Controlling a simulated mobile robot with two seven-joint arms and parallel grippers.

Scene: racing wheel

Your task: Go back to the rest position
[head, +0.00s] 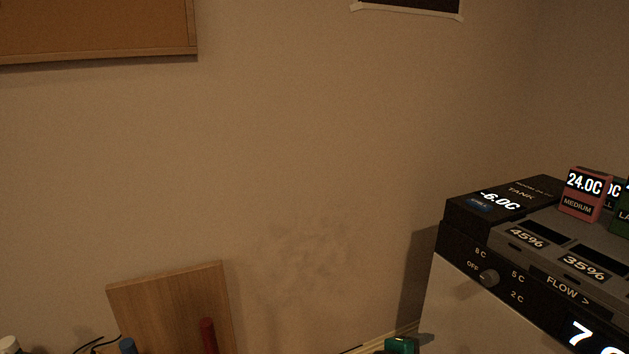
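Neither of my grippers shows in the head view, and no part of my arms can be made out. No racing wheel is in view. A machine with a dark control panel (489,278) stands at the right, with a knob, a "FLOW" label and lit readings of 45% and 35%. A black tank box (502,204) reading -6.0C sits on its top left. A red block (583,194) reading 24.0C and marked MEDIUM stands on top, with a green block partly cut off beside it.
A wooden board (172,306) leans at the wall at the lower left. A red cylinder (208,336), a blue cap (128,346) and a teal object (401,345) show at the bottom edge. A corkboard (95,28) hangs at upper left. The middle is bare wall.

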